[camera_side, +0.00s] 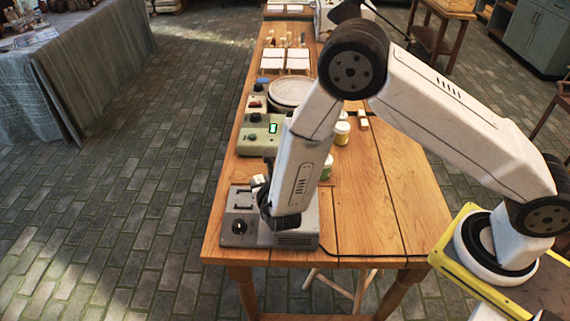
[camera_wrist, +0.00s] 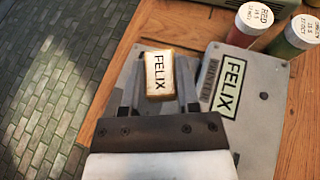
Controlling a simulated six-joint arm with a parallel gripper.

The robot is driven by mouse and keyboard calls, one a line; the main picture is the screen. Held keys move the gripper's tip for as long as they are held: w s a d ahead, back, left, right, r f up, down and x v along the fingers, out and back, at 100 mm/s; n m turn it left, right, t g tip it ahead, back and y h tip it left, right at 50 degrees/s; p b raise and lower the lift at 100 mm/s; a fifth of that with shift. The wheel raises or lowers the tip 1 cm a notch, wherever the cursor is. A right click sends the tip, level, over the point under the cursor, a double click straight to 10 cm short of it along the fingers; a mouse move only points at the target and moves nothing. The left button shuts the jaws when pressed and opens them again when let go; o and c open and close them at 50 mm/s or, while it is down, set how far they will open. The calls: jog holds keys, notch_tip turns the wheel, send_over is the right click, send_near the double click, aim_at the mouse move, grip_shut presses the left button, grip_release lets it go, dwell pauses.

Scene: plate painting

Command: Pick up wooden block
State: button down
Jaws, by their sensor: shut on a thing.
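The wooden block (camera_wrist: 160,73) is small and pale, with a dark FELIX mark on its top face. It sits between the two fingers of my gripper (camera_wrist: 158,90) in the wrist view, and the gripper is shut on it. In the side view the block (camera_side: 258,181) shows as a small pale piece at the left of my wrist, over the grey machine (camera_side: 240,225). The fingers are mostly hidden there by my arm. I cannot tell whether the block touches the machine.
The grey machine carries a FELIX plate (camera_wrist: 233,85) at its right. Jars with red (camera_wrist: 247,25) and green (camera_wrist: 290,38) contents stand behind it. A green device (camera_side: 262,135) and stacked plates (camera_side: 290,92) stand farther along the table. The table's right side (camera_side: 385,215) is mostly clear.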

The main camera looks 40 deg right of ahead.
jog(key=s+r, duration=0.1)
jog(key=s, duration=0.1)
jog(key=s+d+r, duration=0.1)
jog(key=s, duration=0.2)
jog(key=s+r, duration=0.1)
jog(key=s, duration=0.1)
jog(key=shift+s+d+r, duration=0.15)
jog(key=shift+s+d, duration=0.05)
jog(key=shift+d, duration=0.05)
dwell(0.5)
jog(key=w+d+r, duration=0.2)
jog(key=d+r, duration=0.3)
jog(key=r, duration=0.5)
jog(key=w+d+r+n+y, duration=0.1)
jog(key=w+d+r, duration=0.2)
jog(key=r, duration=0.7)
jog(key=shift+w+d+r, duration=0.15)
jog(key=shift+w+d, duration=0.05)
jog(key=shift+d, duration=0.9)
